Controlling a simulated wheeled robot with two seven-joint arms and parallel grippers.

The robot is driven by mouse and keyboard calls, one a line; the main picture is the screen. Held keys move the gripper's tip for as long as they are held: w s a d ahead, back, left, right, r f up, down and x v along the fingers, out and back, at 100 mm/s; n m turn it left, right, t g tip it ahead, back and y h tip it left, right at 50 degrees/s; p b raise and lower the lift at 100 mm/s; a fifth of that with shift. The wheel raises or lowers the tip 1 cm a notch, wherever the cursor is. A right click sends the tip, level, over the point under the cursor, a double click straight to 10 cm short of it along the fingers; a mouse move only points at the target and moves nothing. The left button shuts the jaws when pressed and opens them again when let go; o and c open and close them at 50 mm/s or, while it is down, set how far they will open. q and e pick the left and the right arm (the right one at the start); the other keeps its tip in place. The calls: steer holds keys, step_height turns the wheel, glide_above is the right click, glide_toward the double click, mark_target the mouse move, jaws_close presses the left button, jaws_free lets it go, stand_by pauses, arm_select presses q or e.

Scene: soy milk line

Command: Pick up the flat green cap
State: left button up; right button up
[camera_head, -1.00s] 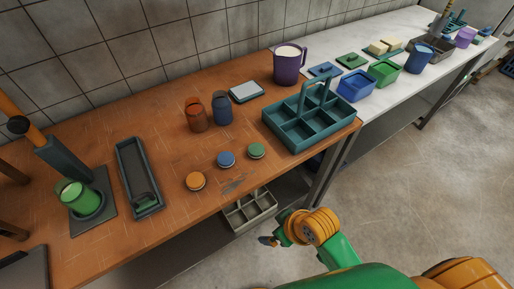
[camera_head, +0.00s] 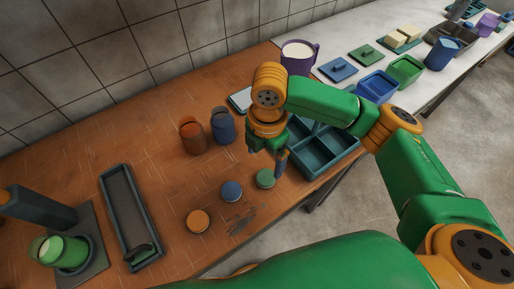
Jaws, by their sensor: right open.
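The flat green cap (camera_head: 265,178) lies on the brown table near its front edge, right of a blue cap (camera_head: 231,191) and an orange cap (camera_head: 197,221). My right gripper (camera_head: 266,161) is open and points down just above and behind the green cap. One finger comes down close to the cap's right side; I cannot tell whether it touches. My left gripper is not in view.
A teal divided carrier (camera_head: 318,169) stands close to the right of my gripper, partly hidden by my arm. Brown (camera_head: 192,136) and blue (camera_head: 223,126) jars stand behind the caps. A dark tray (camera_head: 128,215) lies at left. A purple jug (camera_head: 297,62) stands at the back.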

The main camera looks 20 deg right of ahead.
mark_target(267, 176)
steer(key=shift+w+d+f, duration=0.1)
steer(key=shift+w+f, duration=0.1)
steer(key=shift+w, duration=0.4)
steer(key=s+f+p, duration=0.1)
steer(key=s+f, duration=0.2)
steer(key=shift+s+d, duration=0.15)
steer(key=shift+s, duration=0.05)
step_height(267, 176, down, 2)
steer(key=shift+f, duration=0.25)
steer(key=shift+w+f, duration=0.25)
steer(key=shift+w, duration=0.3)
steer(key=shift+c, duration=1.3)
steer(key=shift+s+r, duration=0.2)
steer(key=shift+s, duration=0.05)
steer(key=c, duration=1.1)
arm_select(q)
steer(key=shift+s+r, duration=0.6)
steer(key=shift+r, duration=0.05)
arm_select(e)
steer(key=shift+w, duration=0.1)
steer(key=shift+c, duration=0.3)
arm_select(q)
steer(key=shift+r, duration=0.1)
